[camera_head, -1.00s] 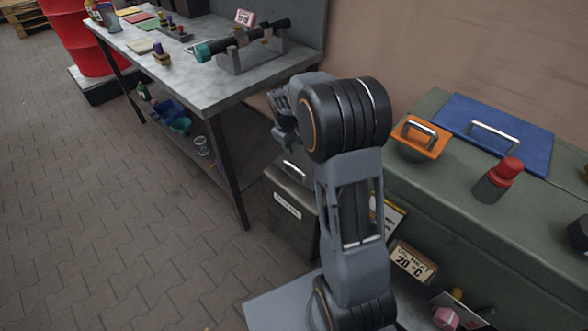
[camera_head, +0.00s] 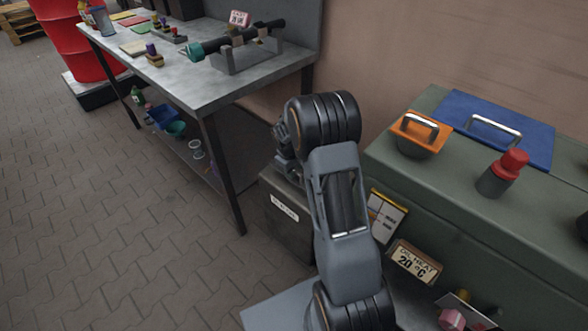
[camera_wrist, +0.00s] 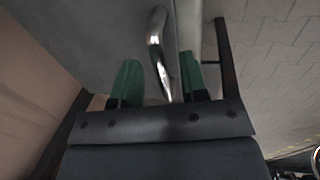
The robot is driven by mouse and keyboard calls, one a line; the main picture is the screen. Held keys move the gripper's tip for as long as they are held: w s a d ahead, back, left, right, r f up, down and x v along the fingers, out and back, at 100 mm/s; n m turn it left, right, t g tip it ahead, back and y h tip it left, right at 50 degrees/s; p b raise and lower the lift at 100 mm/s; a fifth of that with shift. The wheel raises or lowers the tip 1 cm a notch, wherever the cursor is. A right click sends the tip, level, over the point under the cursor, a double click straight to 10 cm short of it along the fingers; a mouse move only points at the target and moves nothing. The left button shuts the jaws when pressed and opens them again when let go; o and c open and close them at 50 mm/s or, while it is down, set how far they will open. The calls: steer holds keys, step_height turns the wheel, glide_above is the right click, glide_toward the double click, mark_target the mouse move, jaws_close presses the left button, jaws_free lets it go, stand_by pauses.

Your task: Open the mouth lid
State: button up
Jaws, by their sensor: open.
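A grey bin (camera_head: 285,233) with a white label stands between the workbench and the green cabinet. A bent metal handle (camera_wrist: 156,45) shows in the wrist view on a grey surface, which I take to be the bin's lid (camera_wrist: 100,35). My gripper (camera_wrist: 158,78) is open, with its green fingertips on either side of the handle. I cannot tell whether they touch it. In the head view my arm and wrist cover most of the bin's top, and the fingers and handle are hidden there.
The workbench (camera_head: 200,84) is left of the bin, its leg close by. Open paving lies at left.

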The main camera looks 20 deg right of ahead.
jaws_close()
stand_by(0.4)
